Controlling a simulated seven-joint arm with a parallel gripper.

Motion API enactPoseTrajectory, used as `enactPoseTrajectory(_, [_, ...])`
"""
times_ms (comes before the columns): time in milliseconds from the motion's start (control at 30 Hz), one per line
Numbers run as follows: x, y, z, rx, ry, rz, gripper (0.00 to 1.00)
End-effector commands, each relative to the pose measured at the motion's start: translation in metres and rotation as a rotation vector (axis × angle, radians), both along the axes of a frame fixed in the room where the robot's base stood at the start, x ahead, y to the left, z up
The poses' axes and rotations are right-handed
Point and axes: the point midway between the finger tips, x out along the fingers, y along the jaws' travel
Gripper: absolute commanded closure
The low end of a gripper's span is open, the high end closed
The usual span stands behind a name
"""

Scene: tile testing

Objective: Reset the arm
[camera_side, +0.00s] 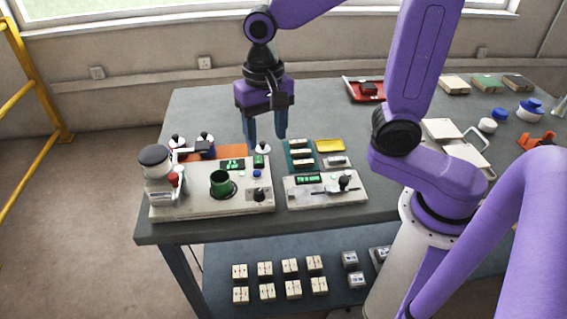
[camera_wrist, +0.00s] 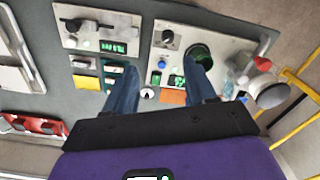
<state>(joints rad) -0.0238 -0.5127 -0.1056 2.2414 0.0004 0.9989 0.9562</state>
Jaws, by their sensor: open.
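My gripper (camera_side: 265,125) is purple with blue fingers. It hangs pointing down above the table, over the back edge of the testing machine (camera_side: 190,205) on the left. Its fingers are apart with nothing between them. In the wrist view my gripper (camera_wrist: 163,85) also shows its two blue fingers spread, with the machines and table below. The left machine carries a green cup (camera_side: 221,183), a small display and a white cylinder with a dark top. A smaller machine (camera_side: 325,190) with a green display and a lever stands to its right.
A teal tray (camera_side: 290,160) with pale tiles and a yellow tray (camera_side: 330,145) lie behind the smaller machine. A red tray (camera_side: 352,90) sits farther back. Several tile blocks (camera_side: 290,266) rest on the lower shelf. The table's back left (camera_side: 205,110) is clear. A yellow rail (camera_side: 35,80) stands at left.

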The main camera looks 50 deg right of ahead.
Motion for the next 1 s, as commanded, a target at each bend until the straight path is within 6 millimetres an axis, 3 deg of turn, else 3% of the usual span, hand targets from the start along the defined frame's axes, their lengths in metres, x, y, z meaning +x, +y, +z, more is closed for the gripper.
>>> enactPoseTrajectory(467, [-0.062, -0.026, -0.008, 0.003, -0.011, 0.636, 0.44])
enactPoseTrajectory(1000, [-0.151, -0.063, -0.018, 0.004, -0.025, 1.335, 0.44])
